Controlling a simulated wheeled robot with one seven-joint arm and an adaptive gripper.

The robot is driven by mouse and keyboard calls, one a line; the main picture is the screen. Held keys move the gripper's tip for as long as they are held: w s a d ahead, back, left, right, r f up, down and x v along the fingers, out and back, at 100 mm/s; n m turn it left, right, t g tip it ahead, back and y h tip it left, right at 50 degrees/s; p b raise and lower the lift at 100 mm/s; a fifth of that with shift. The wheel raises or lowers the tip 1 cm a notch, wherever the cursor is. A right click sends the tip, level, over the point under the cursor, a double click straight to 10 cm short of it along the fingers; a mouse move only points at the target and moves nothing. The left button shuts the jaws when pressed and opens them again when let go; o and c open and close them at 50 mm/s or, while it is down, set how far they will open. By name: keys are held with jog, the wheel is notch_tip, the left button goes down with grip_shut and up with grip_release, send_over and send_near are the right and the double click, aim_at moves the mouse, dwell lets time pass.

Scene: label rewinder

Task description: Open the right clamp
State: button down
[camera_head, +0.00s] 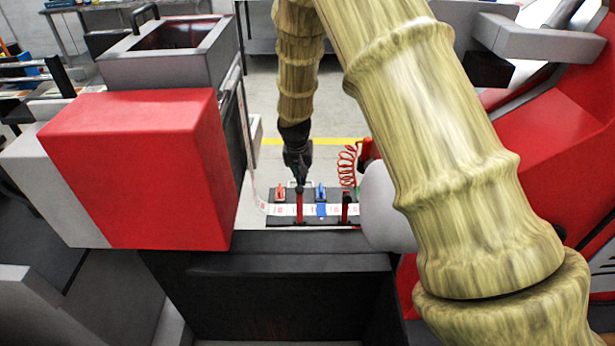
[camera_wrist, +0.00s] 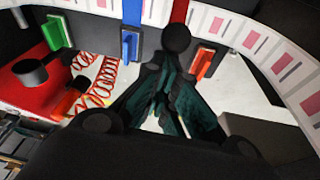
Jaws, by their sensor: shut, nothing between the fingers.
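Two narrow upright clamp bars cross the label strip on the dark plate in the head view. The right clamp (camera_head: 345,207) looks dark with red, between the blue and green pieces. The left one (camera_head: 299,207) is red. Whether either is open or closed is too small to tell. My gripper (camera_head: 299,180) points down just above the left bar, apart from the right clamp. In the wrist view my gripper's fingers (camera_wrist: 172,85) are shut and empty, close to a round black knob (camera_wrist: 176,38) in front of a red bar (camera_wrist: 180,11). The right clamp is not clear there.
An orange piece (camera_head: 280,193) and a blue piece (camera_head: 320,192) stand on the plate; a green piece (camera_wrist: 55,32) shows in the wrist view. A red coiled hose (camera_head: 346,165) hangs at the right. A large red box (camera_head: 140,170) stands left; red machine parts (camera_head: 555,140) stand right.

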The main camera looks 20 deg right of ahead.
jog(key=s+a+r+p, duration=0.1)
jog(key=s+a+r, duration=0.1)
jog(key=s, duration=0.5)
jog(key=shift+s+a+r, duration=0.15)
jog(key=shift+s+a, duration=0.1)
jog(key=shift+a, duration=0.35)
